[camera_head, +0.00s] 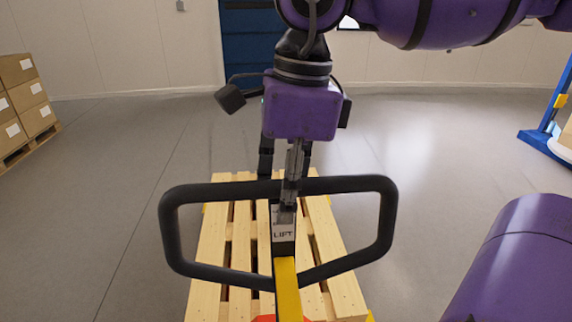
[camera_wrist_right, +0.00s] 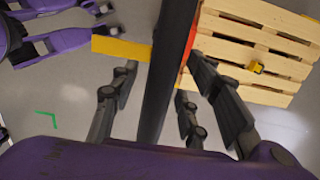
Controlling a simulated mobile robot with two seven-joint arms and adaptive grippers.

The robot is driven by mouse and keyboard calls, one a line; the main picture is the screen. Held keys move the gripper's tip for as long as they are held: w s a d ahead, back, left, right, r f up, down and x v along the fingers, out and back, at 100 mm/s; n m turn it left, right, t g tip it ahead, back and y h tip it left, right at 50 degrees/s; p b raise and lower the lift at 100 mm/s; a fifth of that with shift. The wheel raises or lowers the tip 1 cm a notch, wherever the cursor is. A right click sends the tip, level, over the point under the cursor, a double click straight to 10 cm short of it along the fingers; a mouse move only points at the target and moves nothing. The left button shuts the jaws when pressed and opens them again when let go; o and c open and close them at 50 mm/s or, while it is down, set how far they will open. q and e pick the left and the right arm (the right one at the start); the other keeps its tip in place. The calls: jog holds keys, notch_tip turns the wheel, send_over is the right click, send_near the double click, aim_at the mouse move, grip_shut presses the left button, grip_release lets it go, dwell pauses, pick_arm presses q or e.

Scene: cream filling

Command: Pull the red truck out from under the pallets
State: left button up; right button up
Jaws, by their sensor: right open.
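The truck's black loop handle (camera_head: 180,228) stands close in front of me in the head view, with a label reading LIFT at its centre. Its yellow shaft (camera_head: 287,290) runs down to a small red part (camera_head: 265,318) at the bottom edge. My right gripper (camera_head: 278,185) points down at the handle's top bar. In the right wrist view the black bar (camera_wrist_right: 168,70) passes between the open fingers of that gripper (camera_wrist_right: 160,78); contact cannot be told. The wooden pallet (camera_head: 210,255) lies behind the handle and hides the truck's forks. My left gripper is not in view.
Cardboard boxes (camera_head: 28,92) stand on another pallet at the far left. A blue frame (camera_head: 545,138) stands at the far right. A blue door (camera_head: 252,45) is in the back wall. The grey floor (camera_head: 120,150) around the pallet is clear.

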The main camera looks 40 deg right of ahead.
notch_tip(320, 180, down, 2)
jog(key=shift+a, duration=0.15)
grip_shut()
dwell(0.3)
dwell(0.5)
jog(key=shift+w, duration=0.1)
